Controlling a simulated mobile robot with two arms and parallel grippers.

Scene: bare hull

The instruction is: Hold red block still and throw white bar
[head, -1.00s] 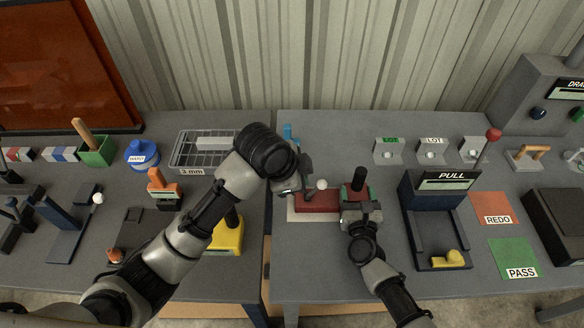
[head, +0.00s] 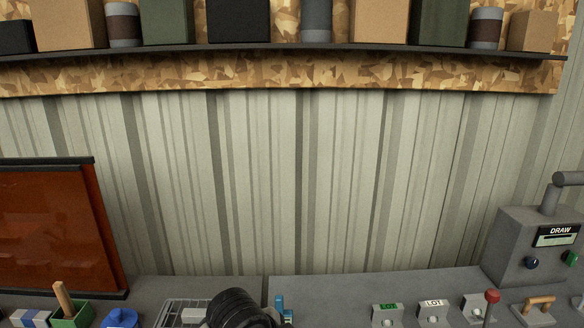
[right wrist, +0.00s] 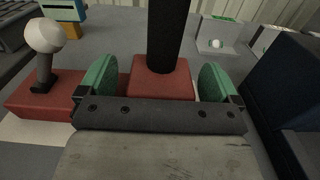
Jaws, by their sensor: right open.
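In the right wrist view a red block (right wrist: 160,89) with a thick black upright post (right wrist: 164,35) stands between the green pads of my right gripper (right wrist: 157,84). The gripper is open, with a pad on each side of the block and small gaps showing. To the left, a short dark lever with a white ball knob (right wrist: 44,36) stands on a red base (right wrist: 48,95); whether it is the white bar is unclear. The head view looks at the wall, so the red block is out of it.
In the head view a shelf (head: 300,54) with boxes and cans runs along the wall. A wire tray (head: 176,314), small LOT fixtures (head: 434,311) and a grey DRAW machine (head: 520,247) stand on the bench. A dark blue housing (right wrist: 288,80) is right of my right gripper.

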